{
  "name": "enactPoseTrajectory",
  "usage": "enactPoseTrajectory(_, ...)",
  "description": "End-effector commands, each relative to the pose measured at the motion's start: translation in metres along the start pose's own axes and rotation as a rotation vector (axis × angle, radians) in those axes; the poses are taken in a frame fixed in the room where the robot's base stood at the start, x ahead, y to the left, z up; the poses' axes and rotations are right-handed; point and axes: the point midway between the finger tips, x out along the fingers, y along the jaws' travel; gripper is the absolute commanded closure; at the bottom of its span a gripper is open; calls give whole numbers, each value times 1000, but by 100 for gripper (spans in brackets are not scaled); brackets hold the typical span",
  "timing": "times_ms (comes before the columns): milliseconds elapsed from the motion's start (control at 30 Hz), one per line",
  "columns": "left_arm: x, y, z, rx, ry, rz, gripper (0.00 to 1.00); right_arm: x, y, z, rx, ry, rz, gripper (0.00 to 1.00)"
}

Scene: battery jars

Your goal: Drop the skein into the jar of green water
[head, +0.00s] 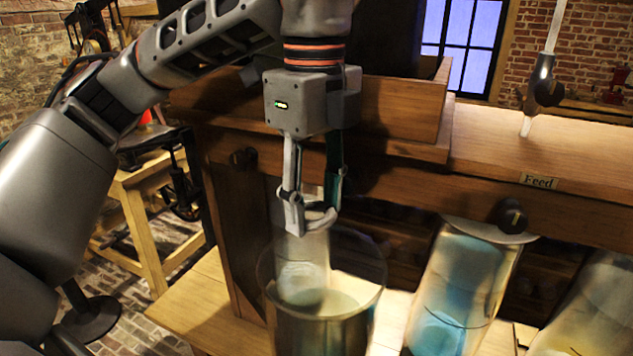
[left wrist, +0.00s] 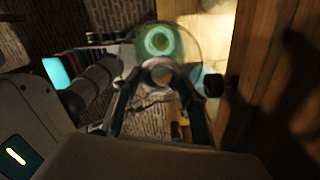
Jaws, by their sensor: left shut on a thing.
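My left gripper (head: 312,217) points down above the open mouth of a clear glass jar (head: 375,275) in the head view. It is shut on a pale, ring-topped thing, which I take for the skein (head: 302,255). The skein hangs from the fingertips and its lower part overlaps the jar's mouth; I cannot tell how deep it reaches. The liquid in this jar (head: 335,303) looks pale greenish and dark below. In the left wrist view the skein (left wrist: 158,73) shows as a pale ring between the fingertips, with a green round patch (left wrist: 160,41) beyond it.
A jar of blue liquid (head: 455,290) stands to the right, and a yellowish jar (head: 598,315) at the far right. A wooden cabinet with a "Feed" label (head: 539,181) and round knobs rises close behind the jars. A wooden stand (head: 135,215) is at the left.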

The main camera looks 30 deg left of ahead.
Motion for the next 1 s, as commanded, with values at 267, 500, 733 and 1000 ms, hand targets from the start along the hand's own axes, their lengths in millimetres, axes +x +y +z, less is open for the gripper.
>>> enactPoseTrajectory(267,19,0,0,1,0,-1,73,-1,6,0,-4,-1,8,58)
enactPoseTrajectory(500,21,0,0,0,0,-1,73,-1,10,1,-14,-2,10,58)
enactPoseTrajectory(733,20,0,0,0,0,-1,39,0,10,0,-15,0,10,58)
enactPoseTrajectory(1000,20,0,0,0,0,-1,39,0,3,0,-2,-2,5,58)
